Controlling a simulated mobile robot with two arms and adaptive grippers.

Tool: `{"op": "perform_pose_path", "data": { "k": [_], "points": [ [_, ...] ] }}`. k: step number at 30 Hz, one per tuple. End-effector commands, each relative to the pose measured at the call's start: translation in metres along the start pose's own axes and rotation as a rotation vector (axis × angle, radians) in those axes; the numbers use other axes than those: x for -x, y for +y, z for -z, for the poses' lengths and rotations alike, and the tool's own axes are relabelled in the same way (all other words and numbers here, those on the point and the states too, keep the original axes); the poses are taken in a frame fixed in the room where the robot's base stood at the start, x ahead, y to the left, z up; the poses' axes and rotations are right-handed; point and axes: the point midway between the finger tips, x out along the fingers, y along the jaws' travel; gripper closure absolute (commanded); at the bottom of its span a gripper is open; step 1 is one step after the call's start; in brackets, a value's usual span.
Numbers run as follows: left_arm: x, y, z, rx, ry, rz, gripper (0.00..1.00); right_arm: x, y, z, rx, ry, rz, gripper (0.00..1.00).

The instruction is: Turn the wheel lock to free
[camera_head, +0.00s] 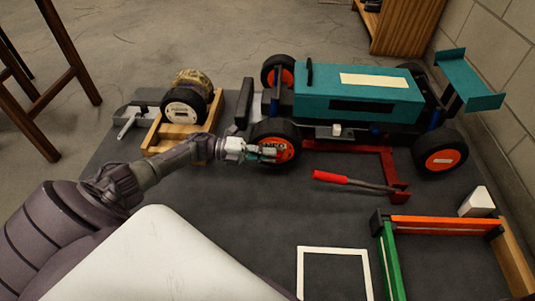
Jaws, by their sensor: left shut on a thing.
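A teal RC racecar (350,88) with black tires and orange hubs stands raised near the back of the dark mat. Its near front wheel (262,133) faces me. My left gripper (268,151) reaches in from the left and is shut at the orange hub of this wheel, at its centre. The wheel lock itself is too small to make out and seems hidden by the fingers. My right gripper is not in view.
A spare wheel (184,107) sits on a wooden stand (160,138) at left. A red-handled tool (332,178) lies before the car. A white square outline (334,249) and an orange and green frame (446,225) lie at front right.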

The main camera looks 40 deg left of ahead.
Motion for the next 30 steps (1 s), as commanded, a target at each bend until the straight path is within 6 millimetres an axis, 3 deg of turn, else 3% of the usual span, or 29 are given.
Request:
{"op": "perform_pose_path", "data": {
  "k": [6,23,24,28,30],
  "points": [
    [-0.0018,0.0042,0.0029,0.003,0.008,0.075,1.00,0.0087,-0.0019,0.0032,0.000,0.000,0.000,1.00],
    [-0.0021,0.0035,0.0041,0.004,0.013,0.100,1.00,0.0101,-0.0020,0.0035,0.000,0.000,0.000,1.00],
    [-0.0021,0.0035,0.0041,0.004,0.013,0.100,0.81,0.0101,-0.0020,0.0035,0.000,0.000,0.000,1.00],
    [-0.0017,0.0031,0.0031,0.003,0.010,0.100,0.60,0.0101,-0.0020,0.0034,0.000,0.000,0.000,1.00],
    [-0.0014,0.0029,0.0025,0.003,0.008,0.100,0.60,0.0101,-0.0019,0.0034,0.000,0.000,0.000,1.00]
  ]
}}
